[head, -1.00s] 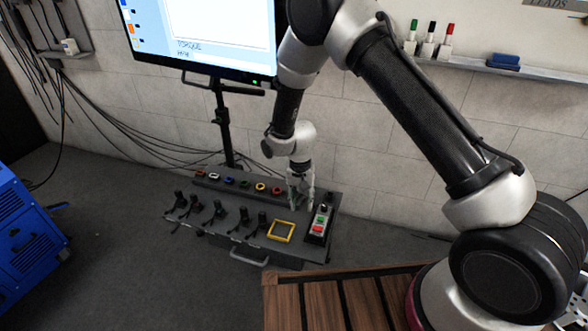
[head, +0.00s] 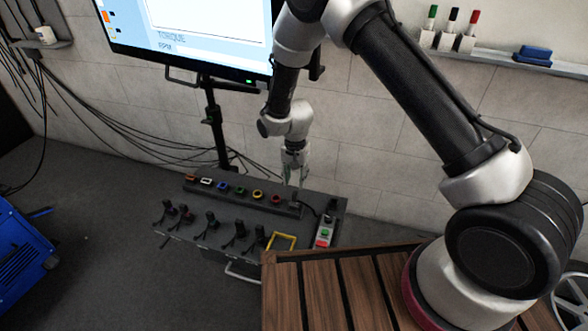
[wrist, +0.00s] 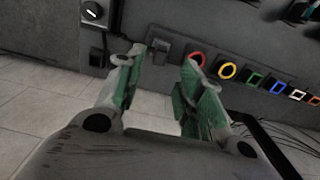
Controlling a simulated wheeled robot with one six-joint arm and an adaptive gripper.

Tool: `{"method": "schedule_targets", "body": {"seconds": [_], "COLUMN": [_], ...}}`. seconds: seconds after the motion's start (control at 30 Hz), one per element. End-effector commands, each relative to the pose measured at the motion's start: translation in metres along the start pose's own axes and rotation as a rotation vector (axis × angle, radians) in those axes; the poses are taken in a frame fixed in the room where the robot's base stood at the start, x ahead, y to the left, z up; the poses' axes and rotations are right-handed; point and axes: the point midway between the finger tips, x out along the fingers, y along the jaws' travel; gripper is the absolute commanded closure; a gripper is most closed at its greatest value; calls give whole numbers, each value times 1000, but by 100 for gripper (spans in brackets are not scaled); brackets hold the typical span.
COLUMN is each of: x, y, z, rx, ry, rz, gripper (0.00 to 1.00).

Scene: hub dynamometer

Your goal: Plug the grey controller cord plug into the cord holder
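My gripper (head: 294,182) is open and empty above the back right corner of the dark console (head: 215,195). In the wrist view its green-padded fingers (wrist: 163,66) stand apart. A grey block (wrist: 160,48), which looks like the cord plug, sits on the console just beyond the fingertips, beside the red socket. It also shows below the gripper in the head view (head: 295,207). A thin dark cord runs from near it toward the controller (head: 324,232) with green and red buttons. A small black block (wrist: 97,58) at the console edge may be the cord holder; I cannot tell.
A row of coloured sockets (wrist: 228,70) lines the console. Several black levers (head: 210,222) and a yellow frame (head: 281,242) lie in front. A slatted wooden bench (head: 340,285) covers the console's near right corner. A monitor (head: 190,35) stands behind.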

Motion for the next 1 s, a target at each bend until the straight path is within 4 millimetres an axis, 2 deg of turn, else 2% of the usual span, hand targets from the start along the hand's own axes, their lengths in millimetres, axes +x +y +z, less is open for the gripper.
{"method": "schedule_targets", "body": {"seconds": [0.27,0.7,1.0], "x": [12,67,88], "y": [0,0,0], "z": [0,0,0], "rx": [0,0,0], "ry": [-1,-1,0], "rz": [1,1,0], "gripper": [62,62,62]}}
